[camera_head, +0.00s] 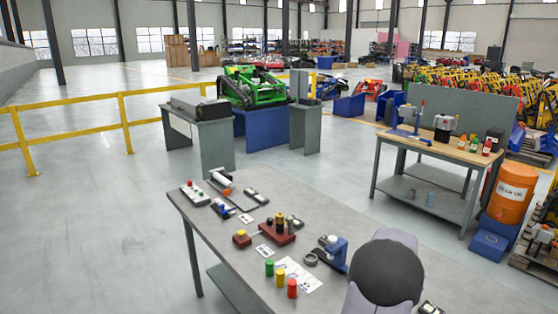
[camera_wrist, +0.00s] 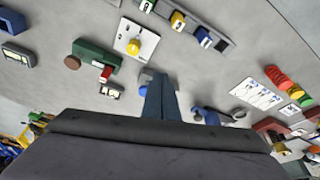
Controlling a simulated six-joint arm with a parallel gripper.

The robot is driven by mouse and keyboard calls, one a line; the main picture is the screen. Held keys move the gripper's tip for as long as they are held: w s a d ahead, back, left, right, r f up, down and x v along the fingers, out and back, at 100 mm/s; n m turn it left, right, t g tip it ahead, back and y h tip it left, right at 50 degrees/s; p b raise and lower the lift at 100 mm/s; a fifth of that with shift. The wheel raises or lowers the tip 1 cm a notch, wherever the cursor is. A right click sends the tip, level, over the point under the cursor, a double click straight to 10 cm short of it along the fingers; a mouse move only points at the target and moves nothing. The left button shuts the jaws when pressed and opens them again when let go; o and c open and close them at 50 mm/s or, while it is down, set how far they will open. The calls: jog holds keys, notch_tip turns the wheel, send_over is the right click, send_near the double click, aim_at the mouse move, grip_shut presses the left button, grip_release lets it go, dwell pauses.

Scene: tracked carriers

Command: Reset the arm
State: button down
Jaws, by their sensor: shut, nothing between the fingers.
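My gripper (camera_wrist: 162,82) shows in the wrist view as two dark fingers pressed together, with nothing between them. It is over the grey workbench (camera_wrist: 205,80), and its height above the bench is hard to judge. In the head view, my arm's rounded grey end covers part of the workbench (camera_head: 345,300) at the lower right, and the fingers are hidden there. A blue round part lies beside the fingertips in the wrist view, partly covered by them.
On the bench stand green (camera_head: 269,267), yellow (camera_head: 280,278) and red (camera_head: 292,288) cylinders by a white sheet, a blue fixture (camera_head: 336,252) and a dark red block (camera_head: 278,236).

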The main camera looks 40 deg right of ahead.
jog(key=w+a+r+n+y, duration=0.1)
jog(key=w+a+n, duration=0.4)
jog(key=a, duration=0.8)
jog(key=w+a+r+n+y, duration=0.15)
jog(key=w+a, duration=0.55)
jog(key=a, duration=0.7)
jog(key=s+a+f+n+g, duration=0.1)
jog(key=s+a+n, duration=0.35)
jog(key=a, duration=0.65)
jog(key=s+a+n, duration=0.3)
jog(key=s+a, duration=0.2)
jog(key=a, duration=0.5)
notch_tip(320, 180, down, 41)
jog(key=b, duration=4)
jog(key=shift+a+r+y, duration=0.2)
jog(key=shift+y, duration=0.25)
